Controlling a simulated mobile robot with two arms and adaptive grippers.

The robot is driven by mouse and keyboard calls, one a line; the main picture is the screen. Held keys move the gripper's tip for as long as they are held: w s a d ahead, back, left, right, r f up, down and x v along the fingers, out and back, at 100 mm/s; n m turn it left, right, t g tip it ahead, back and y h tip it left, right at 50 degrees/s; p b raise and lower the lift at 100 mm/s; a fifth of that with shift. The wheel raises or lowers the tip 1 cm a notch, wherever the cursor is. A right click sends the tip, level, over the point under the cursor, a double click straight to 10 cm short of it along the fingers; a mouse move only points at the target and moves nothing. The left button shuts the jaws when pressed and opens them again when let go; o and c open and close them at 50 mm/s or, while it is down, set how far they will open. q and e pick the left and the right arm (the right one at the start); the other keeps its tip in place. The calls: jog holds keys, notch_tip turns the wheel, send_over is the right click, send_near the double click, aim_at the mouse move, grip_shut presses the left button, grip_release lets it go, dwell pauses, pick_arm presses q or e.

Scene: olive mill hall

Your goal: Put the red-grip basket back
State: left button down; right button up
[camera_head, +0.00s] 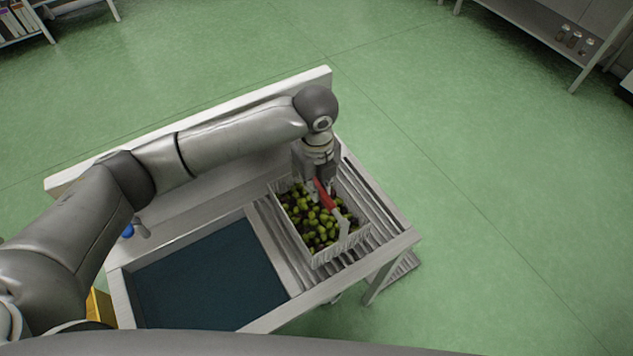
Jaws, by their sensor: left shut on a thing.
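The red-grip basket (316,262) is a pale wire-like basket filled with green and dark olives (308,223). It is over the slatted drainboard (385,226) at the right part of the sink unit. I cannot tell whether its bottom touches the slats. Its handle carries a red grip (325,195). My left gripper (318,182) points down over the basket and is shut on the handle by the red grip. The fingertips are partly hidden. My right gripper is not in view.
A basin (205,277) with dark blue water or lining lies left of the drainboard. A blue-topped tap (128,231) stands at its left. A raised back panel (325,76) runs behind. Open green floor (510,200) lies to the right. Shelving (545,38) stands far right.

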pick_arm(q)
jog(key=shift+w+f, duration=0.1)
jog(key=shift+f, duration=0.55)
jog(key=c, duration=1.5)
grip_release()
jog(key=shift+o, duration=0.2)
notch_tip(320, 180, up, 12)
jog(key=b, duration=0.2)
jog(key=shift+f+b, duration=0.2)
jog(key=shift+b, duration=0.15)
jog(key=shift+s+r, duration=0.2)
jog(key=shift+r, duration=0.15)
jog(key=shift+f, duration=0.1)
